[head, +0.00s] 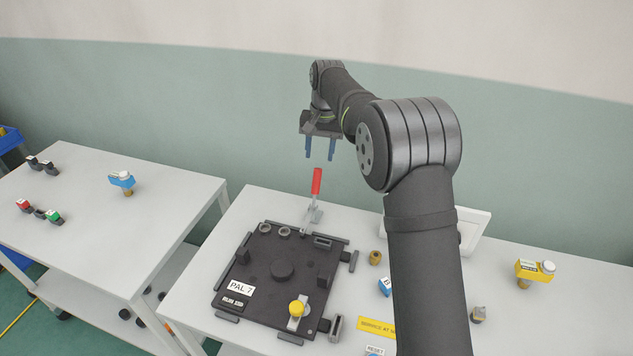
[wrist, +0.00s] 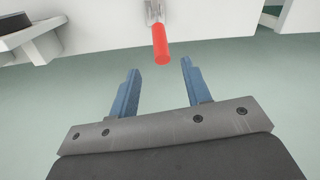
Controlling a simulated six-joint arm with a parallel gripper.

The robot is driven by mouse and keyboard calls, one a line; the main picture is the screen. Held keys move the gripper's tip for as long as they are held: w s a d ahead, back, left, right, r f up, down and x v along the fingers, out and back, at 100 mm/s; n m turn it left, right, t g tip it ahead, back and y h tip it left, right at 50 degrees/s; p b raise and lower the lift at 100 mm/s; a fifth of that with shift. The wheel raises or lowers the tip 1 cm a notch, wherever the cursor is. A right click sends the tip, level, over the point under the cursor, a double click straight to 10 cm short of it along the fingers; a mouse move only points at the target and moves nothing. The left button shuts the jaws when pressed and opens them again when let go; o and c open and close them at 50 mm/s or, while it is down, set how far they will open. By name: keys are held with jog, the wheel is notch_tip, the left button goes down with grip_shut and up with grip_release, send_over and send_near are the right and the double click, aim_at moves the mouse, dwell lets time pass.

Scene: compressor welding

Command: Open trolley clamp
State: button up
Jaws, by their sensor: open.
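The trolley clamp (head: 311,214) stands at the back edge of the black pallet plate, with its red handle (head: 317,181) pointing up. In the wrist view the red handle (wrist: 160,45) shows beyond the fingertips, roughly in line with the gap between them. My gripper (head: 320,157) is above the red handle, its two blue fingers pointing down. The fingers are apart with nothing between them. In the wrist view my gripper (wrist: 160,65) is also open and empty, and the handle appears clear of both fingers.
The black pallet (head: 270,290) labelled PAL 7 lies on the white table (head: 215,265) and carries a yellow knob (head: 297,308). A second white table (head: 75,215) with small parts stands at left. A yellow block (head: 535,271) and small fittings lie at right. The green wall is behind.

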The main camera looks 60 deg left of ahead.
aim_at(317, 174)
jog(key=f, duration=1.1)
jog(key=shift+s+a+f, duration=0.15)
jog(key=shift+s+a, duration=0.1)
jog(key=shift+s, duration=0.15)
grip_shut()
